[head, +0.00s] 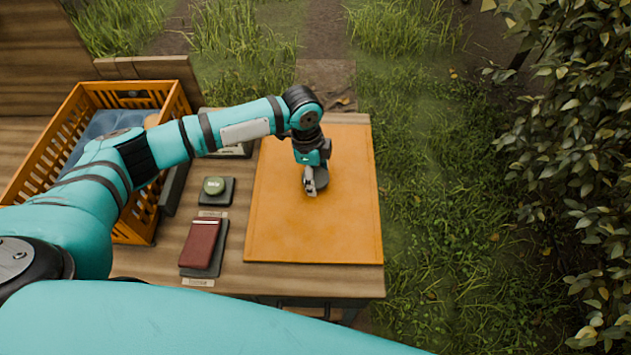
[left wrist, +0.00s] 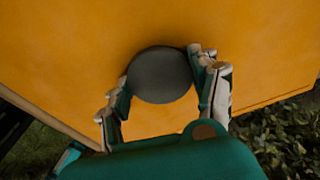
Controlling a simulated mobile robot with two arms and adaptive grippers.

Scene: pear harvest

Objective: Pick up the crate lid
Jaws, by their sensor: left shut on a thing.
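The crate lid (head: 312,230) is a flat orange panel with a round dark grey knob (head: 322,179) near its middle. In the head view it appears to lie on the right part of the wooden table. My left gripper (head: 310,186) is over the lid and shut on the knob. In the left wrist view the two fingers of my left gripper (left wrist: 167,91) touch opposite sides of the knob (left wrist: 160,75), with the orange lid (left wrist: 250,50) around it. My right gripper is in neither view.
An orange slatted crate (head: 138,186) with a blue-grey lining stands left on the table (head: 235,280), partly behind my left arm. Grass and a leafy tree (head: 585,150) are to the right.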

